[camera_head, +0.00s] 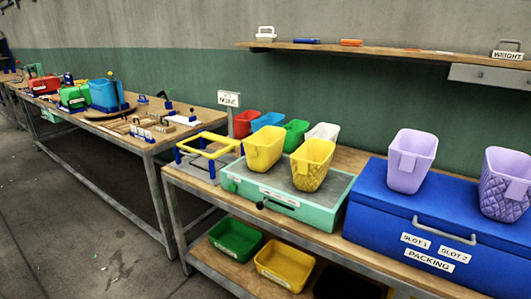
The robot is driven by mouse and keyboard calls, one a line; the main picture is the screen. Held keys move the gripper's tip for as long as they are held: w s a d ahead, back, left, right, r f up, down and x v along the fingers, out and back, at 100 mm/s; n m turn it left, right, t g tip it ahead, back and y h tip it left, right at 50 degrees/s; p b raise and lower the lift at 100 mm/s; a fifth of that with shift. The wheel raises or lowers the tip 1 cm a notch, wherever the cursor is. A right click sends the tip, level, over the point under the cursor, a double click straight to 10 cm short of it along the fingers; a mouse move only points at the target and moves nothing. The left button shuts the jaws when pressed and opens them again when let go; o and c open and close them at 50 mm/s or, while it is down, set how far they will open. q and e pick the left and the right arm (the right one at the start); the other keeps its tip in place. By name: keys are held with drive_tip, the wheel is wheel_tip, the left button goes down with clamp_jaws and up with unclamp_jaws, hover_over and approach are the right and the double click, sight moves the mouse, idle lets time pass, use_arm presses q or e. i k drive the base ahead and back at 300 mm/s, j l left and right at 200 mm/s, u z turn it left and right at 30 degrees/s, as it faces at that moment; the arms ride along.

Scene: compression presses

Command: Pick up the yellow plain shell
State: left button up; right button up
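The yellow plain shell (264,147) is a smooth, tapered yellow bin with a tab on its front. It stands upright on the left part of the green press box (240,196). A yellow shell with a quilted pattern (312,166) stands just right of it on the same box and slightly nearer. Neither of my grippers shows in the head view.
Behind stand red (245,122), blue (268,121), green (295,135) and white (323,132) containers. A yellow frame (207,145) stands left. Two lilac shells, plain (411,162) and quilted (504,186), stand on the blue packing box (385,225). A shelf (400,55) runs above.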

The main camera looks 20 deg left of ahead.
sight(263, 148)
drive_tip(key=i+j+z, duration=0.45)
drive_tip(key=j, duration=0.2)
drive_tip(key=i+j+z, duration=0.2)
drive_tip(key=j, duration=0.2)
drive_tip(key=k, duration=0.05)
